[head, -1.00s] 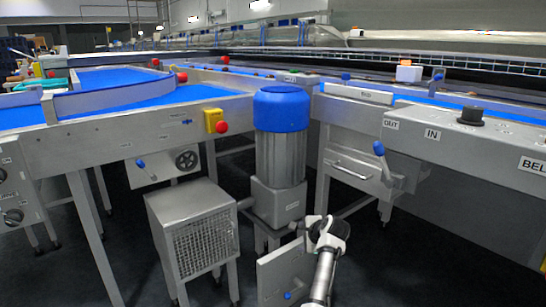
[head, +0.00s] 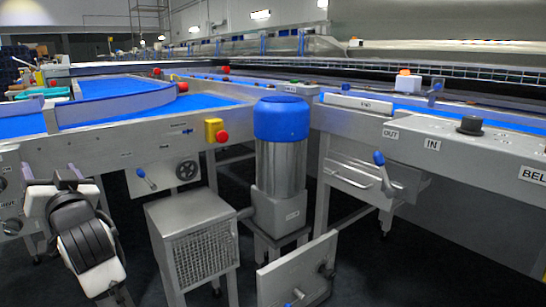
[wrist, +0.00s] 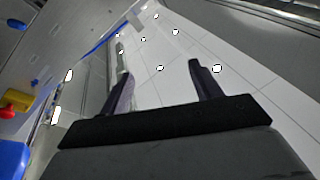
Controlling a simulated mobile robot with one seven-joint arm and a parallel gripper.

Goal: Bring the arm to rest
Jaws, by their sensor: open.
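My gripper (head: 66,178) is at the lower left of the head view, in front of the left conveyor frame and its panel of knobs. It is raised, with its dark fingers pointing up. In the wrist view, the two dark fingers of my gripper (wrist: 160,78) stand apart with nothing between them. Behind them is a pale panelled surface with several bright spots, which looks like the ceiling. My arm's white and black wrist part hides some of the machine's left leg and control panel.
A blue-capped motor (head: 281,119) stands between the two conveyors. A grey mesh-fronted box (head: 193,243) and a tilted metal plate (head: 297,275) are low in front. A yellow box with a red button (head: 214,131) is on the left frame. Dark floor at lower right is free.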

